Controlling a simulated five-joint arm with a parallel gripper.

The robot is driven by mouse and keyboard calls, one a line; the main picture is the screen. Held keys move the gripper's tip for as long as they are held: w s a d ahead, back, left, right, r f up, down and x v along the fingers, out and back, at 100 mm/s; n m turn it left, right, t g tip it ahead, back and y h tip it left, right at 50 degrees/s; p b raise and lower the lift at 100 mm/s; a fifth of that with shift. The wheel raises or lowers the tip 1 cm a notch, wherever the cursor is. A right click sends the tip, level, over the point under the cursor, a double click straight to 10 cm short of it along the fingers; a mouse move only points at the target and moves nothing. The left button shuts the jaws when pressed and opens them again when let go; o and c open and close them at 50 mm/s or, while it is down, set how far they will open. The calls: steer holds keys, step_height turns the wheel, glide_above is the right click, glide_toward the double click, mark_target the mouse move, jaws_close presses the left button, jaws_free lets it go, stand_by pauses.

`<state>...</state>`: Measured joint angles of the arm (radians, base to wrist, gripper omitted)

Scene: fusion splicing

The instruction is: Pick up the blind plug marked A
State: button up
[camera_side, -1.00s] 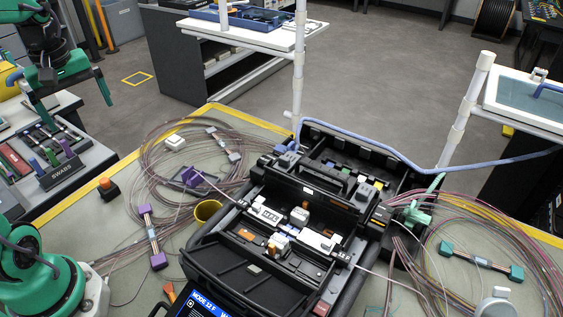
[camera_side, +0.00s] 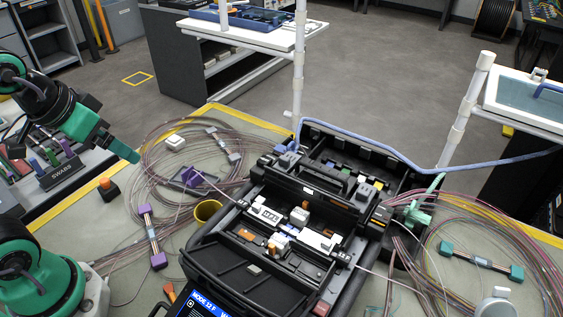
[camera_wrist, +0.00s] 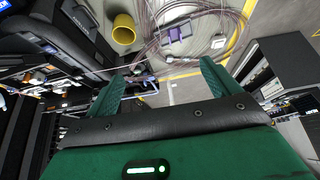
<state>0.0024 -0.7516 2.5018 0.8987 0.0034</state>
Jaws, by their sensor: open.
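My gripper (camera_side: 124,152) is above the left part of the work table, over the edge of the fiber coils. Its two green fingers are spread apart and empty in the wrist view (camera_wrist: 161,86). I cannot pick out a blind plug with a readable A in either view; the lettering on the small parts is too small to read. A black block with an orange top (camera_side: 107,189) stands on the table, below and left of the fingertips. Small white and orange pieces (camera_side: 299,215) sit in the open black splicer case (camera_side: 225,260).
A yellow cup (camera_side: 208,211) stands left of the case, also in the wrist view (camera_wrist: 123,29). Purple-ended holders (camera_side: 152,238) and loose fiber coils (camera_side: 155,150) cover the table's left side. A swab rack (camera_side: 61,172) stands at left. A blue hose (camera_side: 420,168) crosses behind the case.

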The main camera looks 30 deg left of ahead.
steer(key=c, duration=0.4)
steer(key=shift+c, duration=0.2)
steer(key=shift+w+a, duration=0.1)
steer(key=shift+a, duration=0.05)
steer(key=g, duration=0.6)
glide_above(104, 179)
step_height(104, 179, down, 16)
steer(key=shift+r, duration=0.1)
steer(key=shift+f, duration=1.45)
